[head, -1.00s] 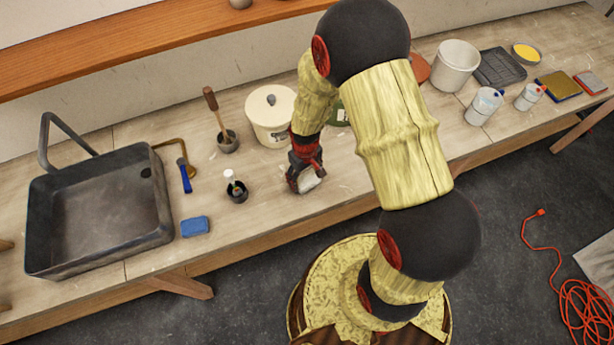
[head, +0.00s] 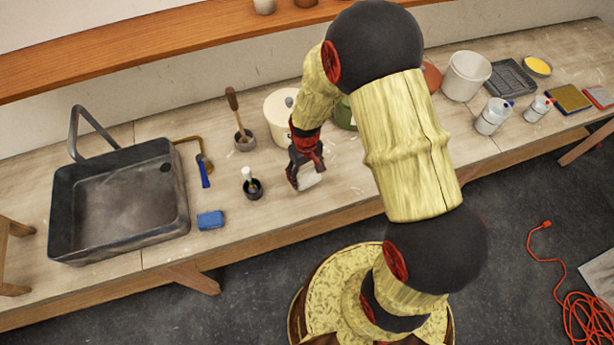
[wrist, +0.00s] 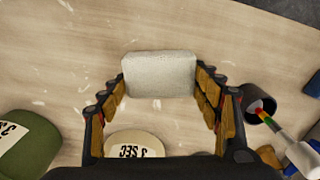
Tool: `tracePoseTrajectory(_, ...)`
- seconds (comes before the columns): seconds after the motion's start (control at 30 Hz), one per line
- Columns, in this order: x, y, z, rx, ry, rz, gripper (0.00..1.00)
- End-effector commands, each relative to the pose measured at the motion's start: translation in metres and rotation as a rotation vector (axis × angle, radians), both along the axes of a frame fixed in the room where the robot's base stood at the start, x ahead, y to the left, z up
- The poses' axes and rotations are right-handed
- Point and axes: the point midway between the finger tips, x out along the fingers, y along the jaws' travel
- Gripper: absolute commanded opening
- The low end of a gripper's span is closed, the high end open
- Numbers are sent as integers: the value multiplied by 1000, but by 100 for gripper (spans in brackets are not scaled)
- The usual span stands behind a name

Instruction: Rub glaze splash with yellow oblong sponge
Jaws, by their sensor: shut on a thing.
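My gripper (head: 306,182) is shut on a pale off-white oblong block (wrist: 160,74), which sits between both fingers in the wrist view. In the head view the block (head: 309,181) shows at the fingertips, low over the wooden bench, right of a small dark cup. I cannot tell whether it touches the bench top. The block looks whitish rather than yellow. Small pale marks (wrist: 39,103) are scattered on the bench around it in the wrist view; I cannot tell which is the glaze splash. Bench under the block is hidden.
Near the gripper stand a cream lidded pot (head: 281,117), a green pot (head: 345,114) and the dark cup (head: 253,189) with a white-handled tool. A blue sponge (head: 210,220) lies by the dark sink (head: 68,205). The bench's front strip right of the gripper is clear.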

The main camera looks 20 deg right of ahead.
Motion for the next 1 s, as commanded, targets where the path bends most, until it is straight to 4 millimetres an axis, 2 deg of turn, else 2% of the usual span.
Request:
tracePoseTrajectory(0.1, 4, 1, 14, 0, -2, -1, 36)
tracePoseTrajectory(0.33, 9, 1, 30, 0, -2, -1, 36)
tracePoseTrajectory(1.0, 9, 1, 30, 0, -2, -1, 36)
